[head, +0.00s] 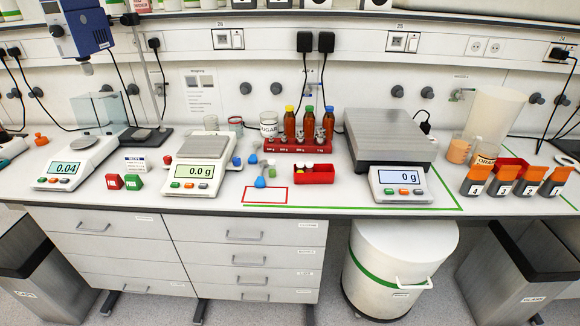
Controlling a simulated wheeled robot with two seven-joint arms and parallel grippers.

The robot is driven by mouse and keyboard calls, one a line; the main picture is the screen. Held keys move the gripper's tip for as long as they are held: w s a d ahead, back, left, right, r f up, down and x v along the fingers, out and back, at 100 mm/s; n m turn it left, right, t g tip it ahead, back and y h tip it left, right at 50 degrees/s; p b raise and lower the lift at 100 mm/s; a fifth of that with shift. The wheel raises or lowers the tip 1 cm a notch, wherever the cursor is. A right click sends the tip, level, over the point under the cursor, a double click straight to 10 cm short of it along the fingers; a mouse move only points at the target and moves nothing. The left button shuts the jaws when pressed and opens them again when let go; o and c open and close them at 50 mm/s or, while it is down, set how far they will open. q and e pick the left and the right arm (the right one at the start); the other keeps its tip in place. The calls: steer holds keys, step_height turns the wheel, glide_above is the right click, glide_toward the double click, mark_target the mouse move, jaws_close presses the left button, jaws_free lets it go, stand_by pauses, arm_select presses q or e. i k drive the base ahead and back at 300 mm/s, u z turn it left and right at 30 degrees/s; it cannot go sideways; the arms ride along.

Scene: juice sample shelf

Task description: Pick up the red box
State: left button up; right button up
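A small open red box (314,176) sits on the white bench near its front edge, between the middle scale and the large grey scale. A few small objects, one yellow-topped, lie in its left part. A red cube (114,182) with white lettering stands at the left beside a green cube. Another red container (513,167) shows at the right, partly hidden behind orange-topped dark holders. Neither of my grippers is in view.
A red rack (297,146) with small weights stands behind the box, with capped orange-brown bottles (308,124) behind it. A middle scale (197,171) is left, a large grey scale (388,145) right. Blue-topped items (261,178) and a red outline (264,195) lie left of the box.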

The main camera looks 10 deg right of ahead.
mark_target(314, 174)
steer(key=z, duration=0.3)
steer(key=i, duration=0.85)
steer(key=z, duration=0.5)
